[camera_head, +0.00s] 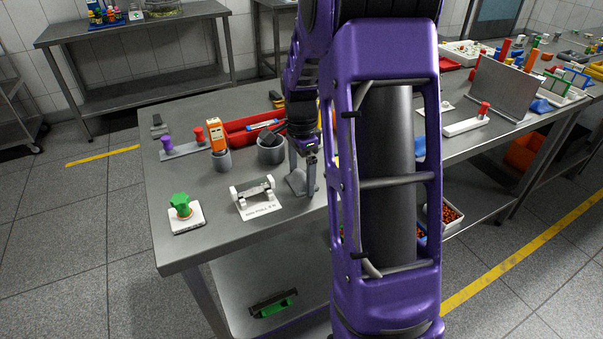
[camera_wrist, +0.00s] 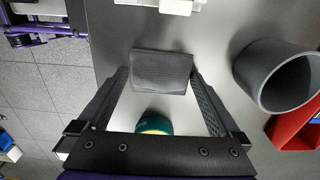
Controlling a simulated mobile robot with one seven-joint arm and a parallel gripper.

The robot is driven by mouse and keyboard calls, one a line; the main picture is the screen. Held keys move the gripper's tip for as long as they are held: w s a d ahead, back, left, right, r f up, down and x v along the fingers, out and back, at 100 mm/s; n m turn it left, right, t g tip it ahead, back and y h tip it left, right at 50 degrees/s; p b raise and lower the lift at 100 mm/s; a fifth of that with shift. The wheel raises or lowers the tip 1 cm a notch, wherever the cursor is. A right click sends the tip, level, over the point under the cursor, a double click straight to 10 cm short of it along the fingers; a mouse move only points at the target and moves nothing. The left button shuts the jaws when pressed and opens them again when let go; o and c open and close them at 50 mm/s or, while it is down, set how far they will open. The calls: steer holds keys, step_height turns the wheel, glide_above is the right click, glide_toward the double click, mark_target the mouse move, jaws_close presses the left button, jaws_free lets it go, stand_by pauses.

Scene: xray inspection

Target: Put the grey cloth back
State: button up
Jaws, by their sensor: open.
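The grey cloth (camera_wrist: 161,72) looks like a small flat dark-grey rectangle on the metal table in the wrist view. It lies between the tips of my gripper (camera_wrist: 160,82), with a finger close by on either side. I cannot tell whether either finger touches it. My gripper is open. In the head view my gripper (camera_head: 303,180) points down at the table, right of a white fixture, and a grey patch there appears to be the cloth (camera_head: 298,182), partly hidden by the fingers. The cloth's place of return is not identifiable.
A grey cup (camera_wrist: 272,80) stands close right of my gripper in the wrist view, beside a red tray (camera_wrist: 295,132). A white fixture (camera_head: 252,190) sits near the cloth. A teal round object (camera_wrist: 154,125) shows between the fingers. A green knob on a white block (camera_head: 183,212) stands front left.

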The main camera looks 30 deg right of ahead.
mark_target(301, 173)
step_height(301, 173, up, 12)
steer(key=p, duration=0.2)
steer(key=shift+r, duration=0.15)
steer(key=shift+w, duration=0.1)
stand_by(0.4)
